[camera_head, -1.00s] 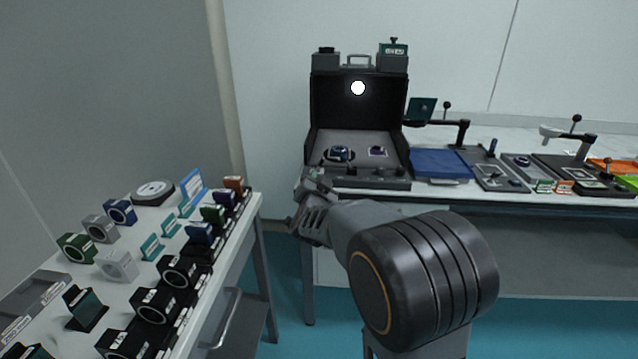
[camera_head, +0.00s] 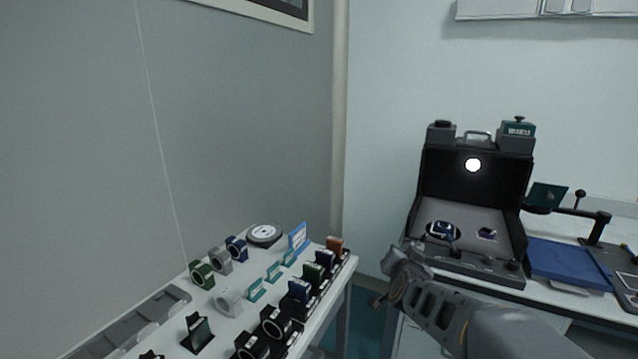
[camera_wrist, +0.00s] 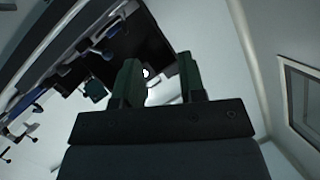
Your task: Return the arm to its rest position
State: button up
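My gripper (camera_head: 388,290) is in the lower right of the head view, in front of the open black case and to the right of the side table. My grey arm runs from it to the lower right corner. In the wrist view my gripper (camera_wrist: 160,75) shows two dark green fingers apart, with a clear gap and nothing held between them. The fingertips look clear of any surface. The rest of my arm is cut off by the picture edge.
The black case (camera_head: 468,238) with a bright round spot stands on the back bench, beside a blue mat (camera_head: 568,262). The side table (camera_head: 228,328) at lower left carries several mounted optics and a round white-topped device (camera_head: 264,234). A wall is on the left.

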jog(key=s+a+r+n+g+y+p, duration=0.4)
jog(key=s+a+r+n+g+p, duration=0.15)
jog(key=s+r+p, duration=0.35)
jog(key=s+r+n+g+p, duration=0.1)
jog(key=s+g+p, duration=0.4)
jog(key=s, duration=0.9)
jog(key=shift+s+d+r+n+h+p, duration=0.2)
jog(key=shift+n+h+p, duration=0.2)
jog(key=shift+n+p, duration=0.35)
jog(key=shift+g, duration=0.25)
jog(key=shift+c, duration=0.5)
